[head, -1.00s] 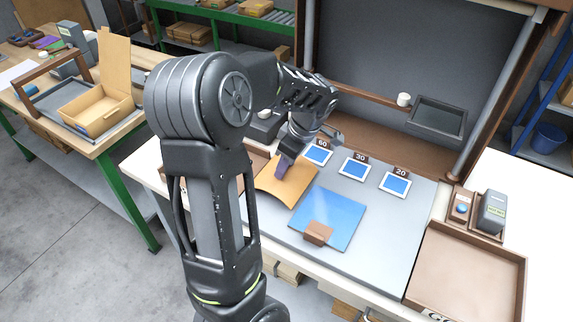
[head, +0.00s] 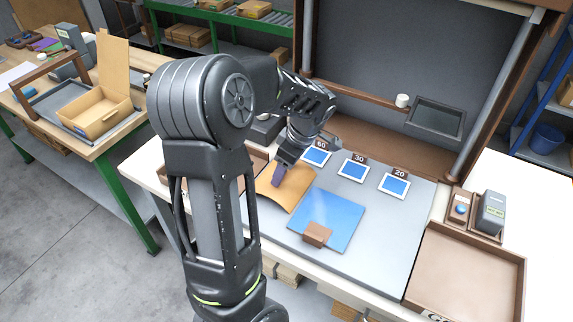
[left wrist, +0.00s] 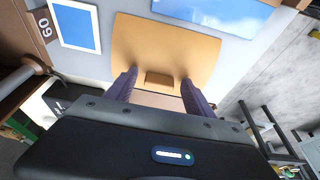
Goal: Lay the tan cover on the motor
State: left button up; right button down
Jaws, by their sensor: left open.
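The tan cover (head: 287,191) is a curved sheet on the left part of the grey work surface, beside the blue panel. In the left wrist view the tan cover (left wrist: 165,48) fills the upper middle, with a small brown block (left wrist: 159,79) standing on its near edge. My left gripper (head: 278,174) is over the cover's far left part, purple fingers pointing down. In the left wrist view its fingers (left wrist: 158,80) are apart, one on each side of the block, with gaps visible. I cannot make out the motor; whatever is under the cover is hidden. My right gripper is out of view.
A blue square panel (head: 331,220) with a brown block (head: 316,234) lies right of the cover. Cards marked 60, 30 (head: 353,168) and 20 stand behind. An empty brown tray (head: 466,275) is at the right. Bare grey surface (head: 385,235) lies between.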

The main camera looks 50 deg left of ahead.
pick_arm(q)
jog(key=b+v, duration=0.1)
jog(key=v, duration=1.1)
dwell(0.4)
